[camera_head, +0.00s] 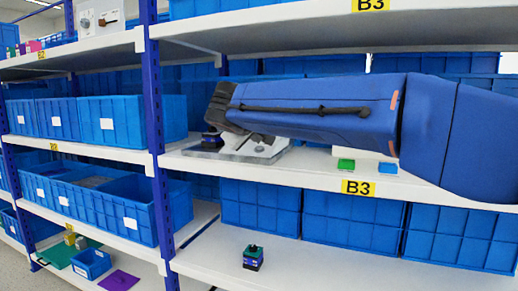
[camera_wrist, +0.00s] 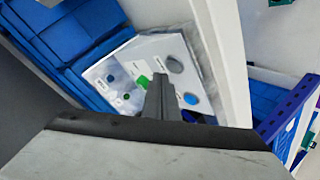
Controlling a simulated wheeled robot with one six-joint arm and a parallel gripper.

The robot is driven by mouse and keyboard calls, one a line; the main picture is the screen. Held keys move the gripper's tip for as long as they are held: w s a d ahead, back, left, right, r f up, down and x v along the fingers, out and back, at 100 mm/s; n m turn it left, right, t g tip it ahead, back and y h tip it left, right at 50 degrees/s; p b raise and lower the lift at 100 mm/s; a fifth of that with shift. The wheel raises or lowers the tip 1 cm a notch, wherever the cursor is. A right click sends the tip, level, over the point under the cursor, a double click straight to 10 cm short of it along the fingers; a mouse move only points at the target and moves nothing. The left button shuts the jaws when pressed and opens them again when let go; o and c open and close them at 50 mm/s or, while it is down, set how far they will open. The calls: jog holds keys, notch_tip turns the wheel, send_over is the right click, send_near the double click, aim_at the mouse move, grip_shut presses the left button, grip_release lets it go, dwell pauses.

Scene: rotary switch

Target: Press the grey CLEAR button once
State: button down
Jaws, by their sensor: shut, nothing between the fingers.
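A pale panel (camera_wrist: 150,50) with several round and square controls shows in the wrist view. A grey round button (camera_wrist: 175,64) sits near its upper right; its label is too small to read. My gripper (camera_wrist: 159,78) is shut and empty, its fingertips over the panel, just below and left of the grey button in the picture. I cannot tell the gap to the panel. In the head view the panel (camera_head: 228,153) lies on the middle shelf, largely hidden under my arm, and the grey button cannot be made out.
A green piece (camera_wrist: 142,81) and a blue round control (camera_wrist: 190,99) are close to my fingertips. Blue bins (camera_head: 335,213) stand below. A blue post (camera_head: 155,120) rises left of the panel.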

jog(key=shift+f, duration=0.15)
dwell(0.6)
jog(key=shift+w+f, duration=0.15)
jog(key=shift+f, duration=0.15)
jog(key=shift+w+d+f, duration=0.1)
jog(key=shift+w+f, duration=0.05)
jog(key=shift+f, duration=0.2)
dwell(1.1)
jog(key=shift+r, duration=0.1)
jog(key=shift+s+r, duration=0.3)
jog(key=shift+r, duration=0.4)
jog(key=shift+r, duration=0.1)
jog(key=r, duration=0.1)
jog(key=s+r, duration=0.1)
jog(key=r, duration=0.2)
jog(key=shift+s+a+r, duration=0.2)
jog(key=shift+s+a, duration=0.2)
dwell(0.5)
